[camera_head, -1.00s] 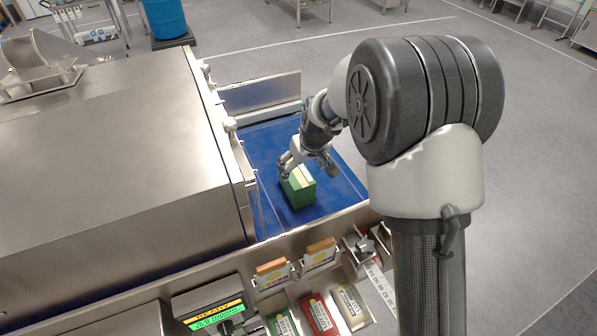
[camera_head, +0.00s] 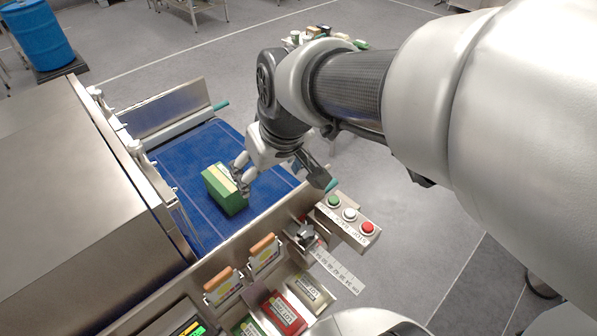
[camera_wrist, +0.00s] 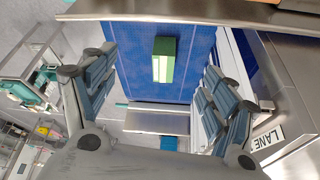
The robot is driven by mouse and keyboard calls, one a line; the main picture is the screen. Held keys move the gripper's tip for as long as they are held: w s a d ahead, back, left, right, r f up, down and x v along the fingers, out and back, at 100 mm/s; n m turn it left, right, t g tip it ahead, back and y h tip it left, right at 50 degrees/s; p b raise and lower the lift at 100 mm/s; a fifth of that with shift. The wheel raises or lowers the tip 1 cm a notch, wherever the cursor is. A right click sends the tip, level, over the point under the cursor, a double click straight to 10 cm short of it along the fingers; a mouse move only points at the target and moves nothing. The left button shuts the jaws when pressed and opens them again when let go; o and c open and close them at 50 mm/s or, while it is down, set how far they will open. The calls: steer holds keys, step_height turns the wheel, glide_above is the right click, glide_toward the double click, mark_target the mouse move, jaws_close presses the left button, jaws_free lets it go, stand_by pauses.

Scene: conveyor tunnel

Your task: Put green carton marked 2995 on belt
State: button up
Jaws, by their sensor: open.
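The green carton (camera_head: 225,190) stands on the blue belt (camera_head: 196,160) in front of the tunnel mouth. A pale band or label shows on it, but no number can be read. My gripper (camera_head: 281,180) is open and apart from the carton, to its right in the head view. In the wrist view my gripper (camera_wrist: 160,100) has its fingers wide apart, with the carton (camera_wrist: 164,60) seen beyond them on the belt, nothing held between them.
The steel tunnel housing (camera_head: 75,200) stands left of the belt. A button panel (camera_head: 348,219) with green, white and red buttons is at the belt's near right. Several cartons, including a red one (camera_head: 283,313), lie in the near rack. A blue drum (camera_head: 38,36) stands at far left.

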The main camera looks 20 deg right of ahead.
steer(key=s+d+m+h, duration=0.1)
steer(key=s+d, duration=0.3)
steer(key=s, duration=1.1)
steer(key=shift+s+m, duration=0.3)
steer(key=shift+m, duration=0.3)
step_height(320, 180, down, 14)
steer(key=b, duration=1.3)
steer(key=shift+r+b, duration=0.25)
steer(key=shift+b, duration=0.1)
